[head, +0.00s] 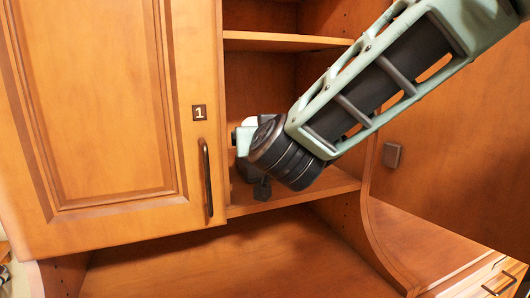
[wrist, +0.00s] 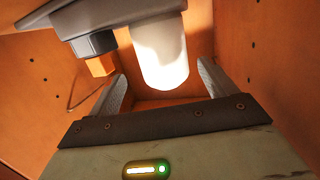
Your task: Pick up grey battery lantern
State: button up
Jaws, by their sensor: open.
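The grey battery lantern (wrist: 160,50) shows at the top of the wrist view, with a pale, brightly lit cylinder and a grey body part (wrist: 105,18) with a dark block at its upper left. My gripper (wrist: 162,76) is open. One finger stands to the left of the pale cylinder and one to the right, with visible space on both sides. I cannot tell how deep the cylinder is between them. In the head view my wrist and arm reach into the cabinet and hide most of the gripper and the lantern.
A wooden cabinet shelf (head: 327,185) lies under my wrist, with another shelf (head: 280,41) above. A cabinet door (head: 100,110) marked 1, with a dark handle, is at the left. A wooden panel (head: 450,160) is at the right. The cabinet walls are close on both sides in the wrist view.

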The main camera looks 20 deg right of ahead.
jog(key=p+x, duration=0.1)
jog(key=x, duration=0.1)
jog(key=p+x, duration=0.1)
jog(key=x, duration=0.2)
jog(key=shift+w+a+r, duration=0.2)
jog(key=shift+w+d+f, duration=0.1)
jog(key=shift+w+f, duration=0.05)
jog(key=shift+w, duration=0.45)
jog(key=c, duration=1.7)
jog(key=shift+c, duration=0.6)
